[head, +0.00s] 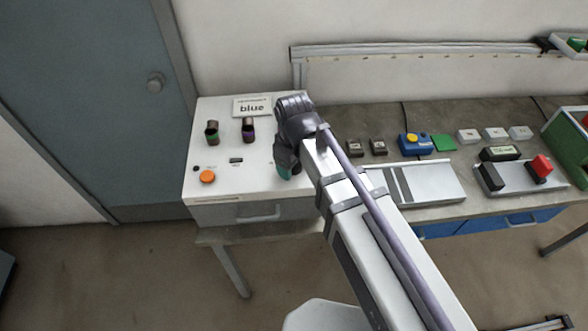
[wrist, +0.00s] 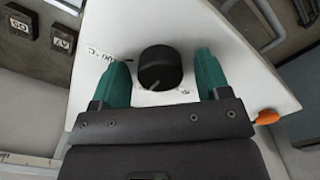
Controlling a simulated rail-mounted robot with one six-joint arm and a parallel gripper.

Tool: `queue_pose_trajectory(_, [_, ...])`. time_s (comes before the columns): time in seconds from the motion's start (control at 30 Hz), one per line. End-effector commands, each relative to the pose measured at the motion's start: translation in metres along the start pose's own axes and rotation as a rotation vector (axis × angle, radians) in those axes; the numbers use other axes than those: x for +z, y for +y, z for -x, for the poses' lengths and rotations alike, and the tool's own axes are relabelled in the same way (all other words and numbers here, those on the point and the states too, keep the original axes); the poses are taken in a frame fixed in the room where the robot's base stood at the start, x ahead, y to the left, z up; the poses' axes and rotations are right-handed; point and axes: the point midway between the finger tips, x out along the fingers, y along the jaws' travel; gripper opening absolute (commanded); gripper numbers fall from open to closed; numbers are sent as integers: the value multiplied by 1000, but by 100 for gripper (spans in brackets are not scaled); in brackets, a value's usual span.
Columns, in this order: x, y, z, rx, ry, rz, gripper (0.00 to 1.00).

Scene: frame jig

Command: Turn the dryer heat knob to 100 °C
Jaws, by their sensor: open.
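The black heat knob (wrist: 160,68) sits on the white top of the dryer (head: 222,112). My gripper (wrist: 162,76) is open, with one teal finger on each side of the knob. Small gaps show between the fingers and the knob, so it is not clamped. A light pointer line on the knob's near face points down-left in the wrist view. A "100 °C" label (wrist: 104,52) is printed left of the knob, partly covered by the left finger. In the head view my gripper (head: 285,172) hides the knob.
The bench to the right holds a blue box (head: 414,145), a grey plate (head: 425,183) and a green crate (head: 568,140).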

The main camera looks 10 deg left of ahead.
Motion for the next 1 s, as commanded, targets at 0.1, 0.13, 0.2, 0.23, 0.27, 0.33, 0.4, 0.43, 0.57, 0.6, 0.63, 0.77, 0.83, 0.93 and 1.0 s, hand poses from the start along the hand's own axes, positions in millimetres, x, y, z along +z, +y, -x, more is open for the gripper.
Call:
queue_pose_trajectory(0.1, [0,0,2,0,0,0,70])
queue_pose_trajectory(0.13, [0,0,2,0,0,0,70])
queue_pose_trajectory(0.2, [0,0,2,0,0,0,63])
queue_pose_trajectory(0.23, [0,0,2,0,0,0,60])
queue_pose_trajectory(0.27, [0,0,2,0,0,0,57])
queue_pose_trajectory(0.33, [0,0,2,0,0,0,50])
queue_pose_trajectory(0.4, [0,0,2,0,0,0,44])
queue_pose_trajectory(0.43, [0,0,2,0,0,0,41])
queue_pose_trajectory(0.57, [0,0,2,0,0,0,28])
queue_pose_trajectory(0.6, [0,0,2,0,0,0,24])
queue_pose_trajectory(0.63, [0,0,2,0,0,0,22])
queue_pose_trajectory(0.77, [0,0,2,0,0,-2,20])
queue_pose_trajectory(0.83, [0,0,2,0,0,-9,20])
queue_pose_trajectory(0.93, [0,0,2,0,0,-26,20])
queue_pose_trajectory(1.0, [0,0,2,0,0,-49,20])
